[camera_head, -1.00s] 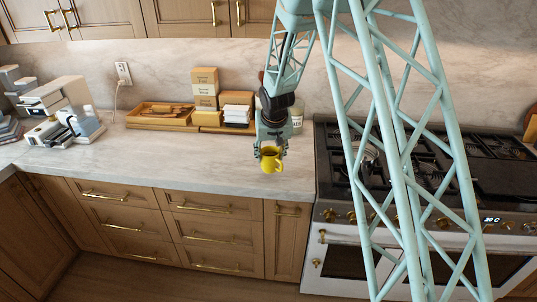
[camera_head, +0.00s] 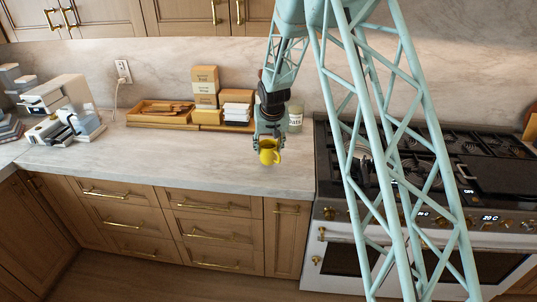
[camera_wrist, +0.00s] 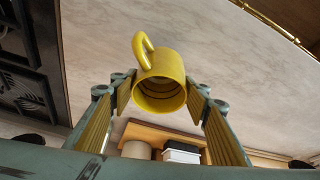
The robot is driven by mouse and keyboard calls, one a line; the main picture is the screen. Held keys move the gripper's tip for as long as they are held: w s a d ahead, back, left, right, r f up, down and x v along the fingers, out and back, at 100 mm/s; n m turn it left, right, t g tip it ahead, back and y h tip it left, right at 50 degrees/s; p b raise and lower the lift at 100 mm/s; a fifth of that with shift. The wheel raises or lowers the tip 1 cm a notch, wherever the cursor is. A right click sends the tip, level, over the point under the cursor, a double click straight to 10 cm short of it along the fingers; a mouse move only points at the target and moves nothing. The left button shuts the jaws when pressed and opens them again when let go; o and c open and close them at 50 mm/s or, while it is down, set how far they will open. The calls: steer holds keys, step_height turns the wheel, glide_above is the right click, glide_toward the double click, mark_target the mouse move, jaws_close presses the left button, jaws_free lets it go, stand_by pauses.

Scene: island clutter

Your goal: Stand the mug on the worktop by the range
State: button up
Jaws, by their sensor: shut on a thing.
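A yellow mug (camera_head: 268,156) is held in my gripper (camera_head: 269,142) over the worktop (camera_head: 180,160), just left of the range (camera_head: 420,190). In the wrist view the mug (camera_wrist: 160,88) sits between the two pads of my gripper (camera_wrist: 160,98), which are shut on its sides. Its open mouth faces the wrist camera and its handle points away to the upper left of that picture. Whether the mug's base touches the worktop or hangs a little above it, I cannot tell.
A jar (camera_head: 295,117) stands behind my gripper near the range. A wooden tray (camera_head: 150,124), boxes (camera_head: 205,90) and stacked containers (camera_head: 238,108) line the back wall. A coffee machine (camera_head: 65,105) stands far left. The worktop's front middle is clear.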

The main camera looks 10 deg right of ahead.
mark_target(268, 154)
steer(key=shift+f, duration=1.5)
steer(key=shift+f, duration=0.15)
steer(key=o, duration=1)
steer(key=v, duration=1.2)
